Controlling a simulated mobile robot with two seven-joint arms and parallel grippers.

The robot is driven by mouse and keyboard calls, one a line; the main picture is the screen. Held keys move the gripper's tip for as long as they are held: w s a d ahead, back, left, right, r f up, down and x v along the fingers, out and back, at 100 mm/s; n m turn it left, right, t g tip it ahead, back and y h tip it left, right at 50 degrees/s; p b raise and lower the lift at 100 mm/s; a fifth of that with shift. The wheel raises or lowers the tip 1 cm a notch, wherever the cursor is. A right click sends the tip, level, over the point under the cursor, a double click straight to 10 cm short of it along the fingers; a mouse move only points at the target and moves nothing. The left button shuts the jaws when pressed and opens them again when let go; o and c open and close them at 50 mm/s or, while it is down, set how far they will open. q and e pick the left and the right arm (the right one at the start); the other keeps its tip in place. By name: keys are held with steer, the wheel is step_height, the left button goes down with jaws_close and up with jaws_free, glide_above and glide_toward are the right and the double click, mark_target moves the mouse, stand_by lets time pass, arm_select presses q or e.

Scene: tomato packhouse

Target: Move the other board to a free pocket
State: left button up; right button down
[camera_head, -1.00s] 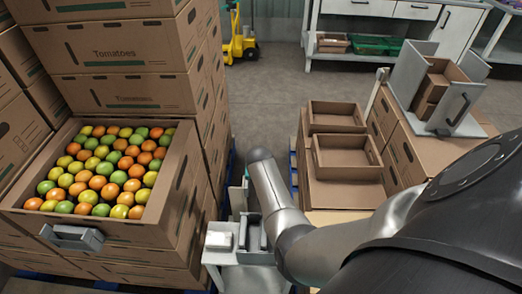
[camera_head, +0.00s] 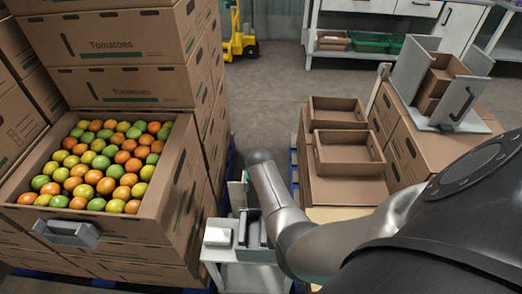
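I cannot make out a board with certainty. A small pale grey cart (camera_head: 245,277) stands at the bottom centre, partly behind my arm. On it are a white block (camera_head: 220,236) and a grey holder with upright walls (camera_head: 256,236); a thin grey upright piece (camera_head: 237,194) rises behind them. What the holder contains is too small to tell. My arm comes in from the right and crosses in front of the cart's right side. Neither of my grippers can be seen.
An open carton of tomatoes (camera_head: 165,200) with a grey bracket (camera_head: 68,233) stands at left before stacked cartons (camera_head: 130,90). Open brown trays (camera_head: 348,152) lie at centre right. A grey panelled stand (camera_head: 462,110) holds small boxes. Bare floor (camera_head: 275,95) lies beyond.

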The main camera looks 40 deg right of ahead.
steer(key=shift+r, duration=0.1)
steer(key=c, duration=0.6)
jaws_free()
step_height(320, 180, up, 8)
steer(key=p, duration=0.8)
steer(key=shift+p, duration=0.35)
